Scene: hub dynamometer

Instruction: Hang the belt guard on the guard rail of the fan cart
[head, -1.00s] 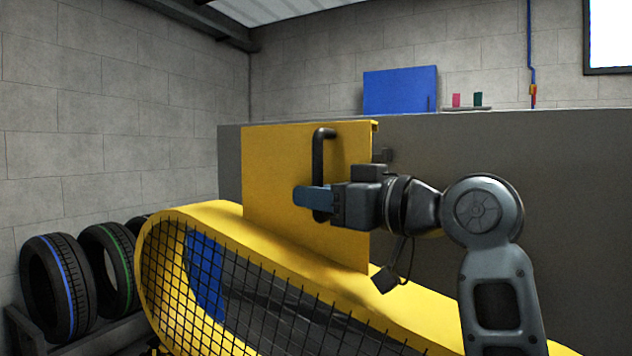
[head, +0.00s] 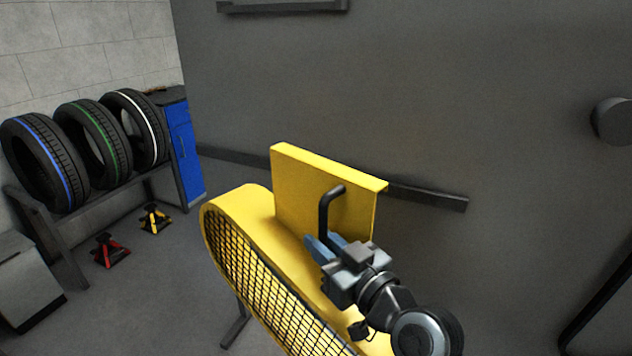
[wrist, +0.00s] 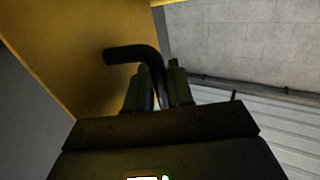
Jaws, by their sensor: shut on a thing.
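The belt guard (head: 325,190) is a long yellow loop with black mesh and an upright yellow plate, whose top edge has a folded lip. A black bent handle (head: 325,210) stands on the plate. My gripper (head: 318,243) is shut on this handle. In the wrist view the handle (wrist: 130,54) passes between the fingers (wrist: 158,85), beside the yellow plate (wrist: 75,45). A dark horizontal rail (head: 430,197) runs along a large grey panel, behind the guard, which hides part of it. I cannot tell whether the lip touches the rail.
The large grey panel (head: 400,80) fills the back. At left, several tyres, including a blue-striped one (head: 45,160), sit on a rack near a blue cabinet (head: 185,150). Red (head: 110,250) and yellow (head: 155,218) stands are on the floor. A round grey knob (head: 612,120) juts out at right.

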